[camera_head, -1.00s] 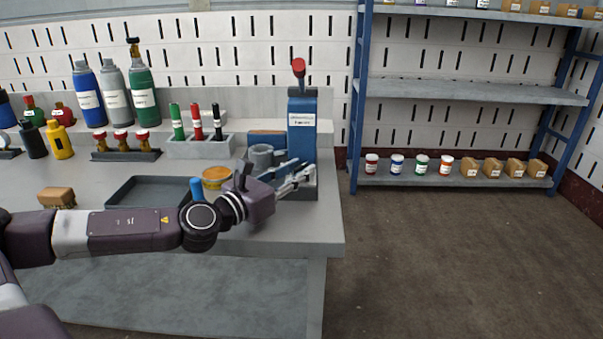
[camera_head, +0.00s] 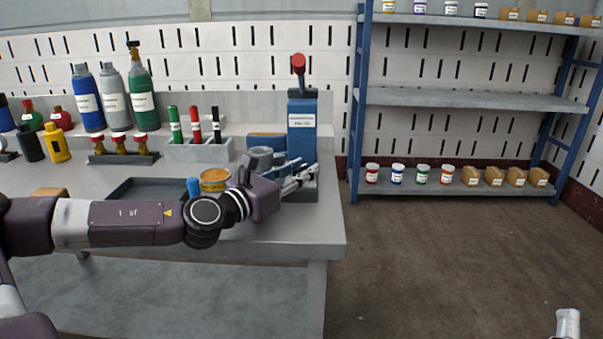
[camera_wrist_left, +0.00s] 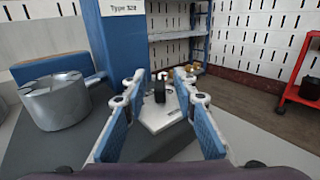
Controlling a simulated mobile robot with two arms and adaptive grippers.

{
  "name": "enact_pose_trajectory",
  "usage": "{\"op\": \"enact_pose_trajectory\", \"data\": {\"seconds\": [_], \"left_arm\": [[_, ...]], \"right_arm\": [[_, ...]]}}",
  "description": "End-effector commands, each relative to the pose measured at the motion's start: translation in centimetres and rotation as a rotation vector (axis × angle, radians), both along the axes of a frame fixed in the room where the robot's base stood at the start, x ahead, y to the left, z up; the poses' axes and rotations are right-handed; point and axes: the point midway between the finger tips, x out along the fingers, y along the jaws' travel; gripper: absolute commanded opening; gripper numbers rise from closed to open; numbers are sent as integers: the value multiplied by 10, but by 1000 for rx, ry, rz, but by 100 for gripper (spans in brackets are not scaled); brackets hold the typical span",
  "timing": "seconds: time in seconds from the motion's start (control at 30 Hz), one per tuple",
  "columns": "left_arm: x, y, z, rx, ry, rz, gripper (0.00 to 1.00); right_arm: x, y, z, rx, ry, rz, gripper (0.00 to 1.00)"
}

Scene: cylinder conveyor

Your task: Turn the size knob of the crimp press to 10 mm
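The crimp press (camera_head: 302,140) is a blue column with a white label and a red-tipped lever on top, at the right end of the bench. It also shows in the left wrist view (camera_wrist_left: 122,45). A small black knob (camera_wrist_left: 159,90), apparently the size knob, stands on a pale plate in the left wrist view. My left gripper (camera_head: 306,178) is at the foot of the press. In the left wrist view its fingers (camera_wrist_left: 160,84) are open, with the knob between them and gaps on both sides. The knob's scale is not readable. A pale piece at the head view's lower right may be my right gripper (camera_head: 568,323).
A grey metal cylinder (camera_wrist_left: 60,100) stands left of the fingers. A grey tray (camera_head: 150,187), an orange-topped can (camera_head: 215,180) and a marker holder (camera_head: 198,152) are on the bench (camera_head: 290,235). A blue-framed shelf (camera_head: 470,97) stands at right, with clear floor before it.

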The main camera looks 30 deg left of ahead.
Motion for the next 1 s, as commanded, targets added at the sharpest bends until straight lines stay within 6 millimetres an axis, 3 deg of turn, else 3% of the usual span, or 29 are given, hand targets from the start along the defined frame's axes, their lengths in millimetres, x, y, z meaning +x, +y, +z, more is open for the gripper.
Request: {"op": "enact_pose_trajectory", "data": {"seconds": [0.37, 0.6, 1.0], "left_arm": [[0, 0, 0, 0, 0, 0, 25], [0, 0, 0, 0, 0, 0, 0], [0, 0, -1, -1, 0, 10, 0]], "right_arm": [[-3, 0, 4, 6, -22, 1, 40], [-3, 0, 4, 6, -22, 1, 40], [-10, -1, 9, 19, -62, 3, 40]]}}
